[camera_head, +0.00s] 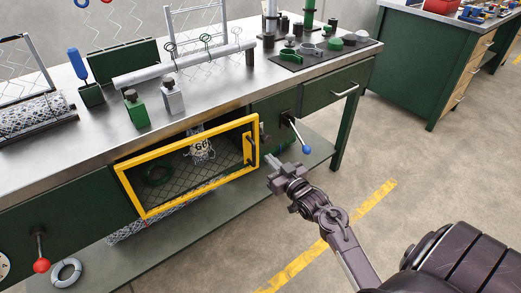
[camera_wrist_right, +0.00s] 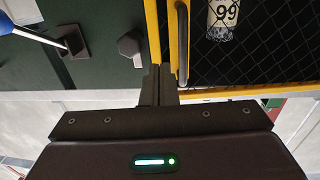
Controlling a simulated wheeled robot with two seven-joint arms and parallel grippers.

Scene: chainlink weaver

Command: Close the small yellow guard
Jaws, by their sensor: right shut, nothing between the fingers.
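The small yellow guard (camera_head: 185,142) is a rectangular yellow frame with dark mesh on the front of the green workbench. Its right side stands a little out from the bench, with a dark gap above its top bar. A dark upright handle (camera_head: 250,149) is at its right end; this handle also shows in the right wrist view (camera_wrist_right: 183,45). My right gripper (camera_head: 271,168) is shut and empty, just right of the guard's right side. In the wrist view its fingertips (camera_wrist_right: 161,72) are by the yellow upright bars; I cannot tell whether they touch. My left gripper is out of view.
A blue-knobbed lever (camera_head: 297,134) is on the bench front right of the guard. A labelled spool (camera_head: 201,147) shows behind the mesh. A red-knobbed lever (camera_head: 40,252) is at lower left. Tools stand on the steel benchtop (camera_head: 215,107). The floor to the right is clear.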

